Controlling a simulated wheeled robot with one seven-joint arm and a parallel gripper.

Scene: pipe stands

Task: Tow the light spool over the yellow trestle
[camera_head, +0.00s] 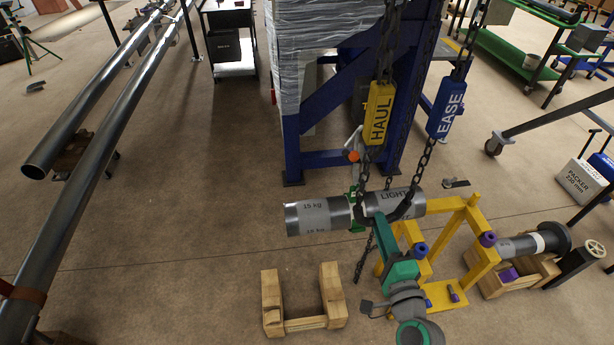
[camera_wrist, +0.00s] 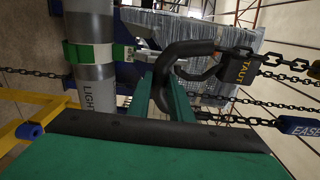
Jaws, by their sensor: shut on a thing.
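The light spool (camera_head: 325,215), a grey pipe marked LIGHT and 15 kg, lies level in a green sling, raised beside the yellow trestle (camera_head: 470,215). Its right end is behind the trestle's far top bar. In the wrist view the spool (camera_wrist: 92,60) stands left of my fingers. My gripper (camera_head: 382,222) is shut at the sling, with a black hook (camera_wrist: 190,48) at its green fingers; the exact grip is partly hidden. The HAUL chain block (camera_head: 379,113) and the EASE chain block (camera_head: 446,110) hang above. A TAUT tag (camera_wrist: 237,69) shows by the hook.
A wooden cradle (camera_head: 272,305) sits on the floor at front left. A flanged pipe (camera_head: 525,243) rests on another wooden support right of the trestle. A blue frame (camera_head: 330,110) stands behind. Long pipes (camera_head: 100,150) run along the left; floor between is open.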

